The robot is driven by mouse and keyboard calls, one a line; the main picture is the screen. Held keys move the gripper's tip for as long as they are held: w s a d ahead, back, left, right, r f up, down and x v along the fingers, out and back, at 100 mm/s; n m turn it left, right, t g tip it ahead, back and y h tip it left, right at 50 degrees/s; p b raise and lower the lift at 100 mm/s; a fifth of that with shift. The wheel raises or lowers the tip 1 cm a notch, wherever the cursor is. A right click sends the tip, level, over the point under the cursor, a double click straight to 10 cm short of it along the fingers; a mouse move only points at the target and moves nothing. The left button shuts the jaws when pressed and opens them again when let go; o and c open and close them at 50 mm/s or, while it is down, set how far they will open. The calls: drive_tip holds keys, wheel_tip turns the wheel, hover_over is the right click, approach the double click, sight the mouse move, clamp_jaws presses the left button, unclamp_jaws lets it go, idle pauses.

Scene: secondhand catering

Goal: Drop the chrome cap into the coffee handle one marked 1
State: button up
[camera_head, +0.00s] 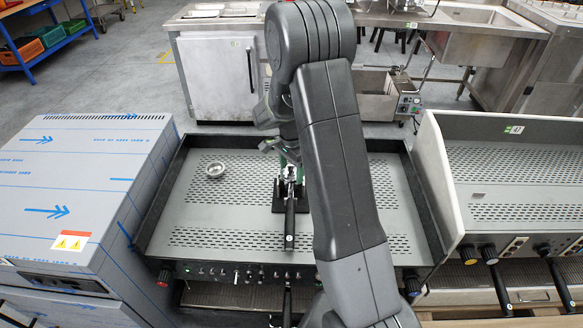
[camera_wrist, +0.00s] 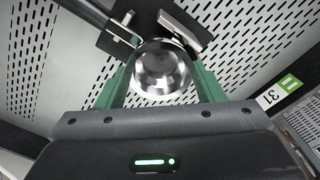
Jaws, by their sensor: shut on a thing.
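The chrome cap (camera_wrist: 160,72) is a shiny round piece between the two green fingers of my gripper (camera_wrist: 160,82) in the wrist view. My gripper is shut on it. In the head view my gripper (camera_head: 287,157) is above the coffee machine's top, and my arm hides part of it. A coffee handle (camera_head: 289,222) with a black grip lies in a black stand on that top, with a small pale mark near its grip end that I cannot read. In the wrist view the handle (camera_wrist: 96,14) is beyond the cap, which covers part of its head. I cannot tell the gap between them.
A small round metal basket (camera_head: 216,170) lies on the perforated machine top (camera_head: 185,212) to the left. Another black handle (camera_head: 287,304) hangs at the machine's front. A film-wrapped box (camera_head: 80,180) stands left, and a second coffee machine (camera_head: 500,180) stands right.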

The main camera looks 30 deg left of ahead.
drive_tip(key=o, duration=0.8)
drive_tip(key=shift+o, duration=0.2)
wheel_tip(320, 180, up, 14)
drive_tip(key=shift+f, duration=0.15)
drive_tip(key=shift+f, duration=0.1)
wheel_tip(320, 180, down, 14)
drive_tip(key=shift+r+p, duration=0.5)
drive_tip(key=shift+r, duration=0.6)
